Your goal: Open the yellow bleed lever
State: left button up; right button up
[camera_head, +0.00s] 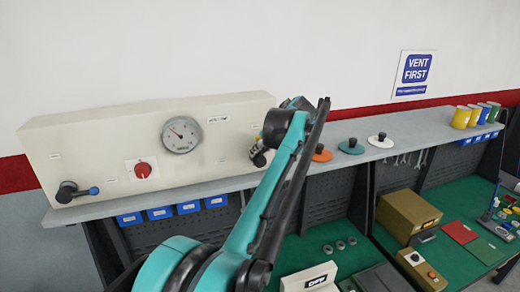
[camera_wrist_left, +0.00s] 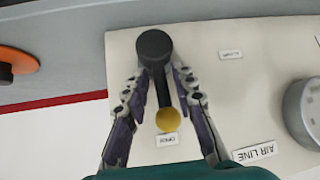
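The bleed lever (camera_wrist_left: 163,85) has a black round hub, a dark handle and a yellow ball end (camera_wrist_left: 168,120). It is on the cream panel (camera_head: 90,130), at its right end in the head view, where the lever (camera_head: 258,158) is partly hidden by my left arm. My left gripper (camera_wrist_left: 162,76) has its fingers apart, one on each side of the lever. I see gaps beside the handle; contact near the hub is unclear. In the head view the left gripper (camera_head: 272,135) is mostly covered by its own arm. My right gripper is not in view.
The panel also carries a gauge (camera_head: 182,134), a red knob (camera_head: 143,170) and a blue-tipped lever (camera_head: 80,191). Orange, green and white discs (camera_head: 380,140) sit on the grey shelf (camera_head: 420,130) to the right. Blue bins (camera_head: 160,212) hang below it.

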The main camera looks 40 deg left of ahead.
pick_arm(q)
jog(key=shift+r, duration=0.1)
jog(key=shift+s+d+r, duration=0.1)
jog(key=shift+d+r, duration=0.2)
jog(key=shift+r, duration=0.1)
jog(key=v, duration=1.1)
jog(key=shift+d+f, duration=0.1)
jog(key=shift+f, duration=0.1)
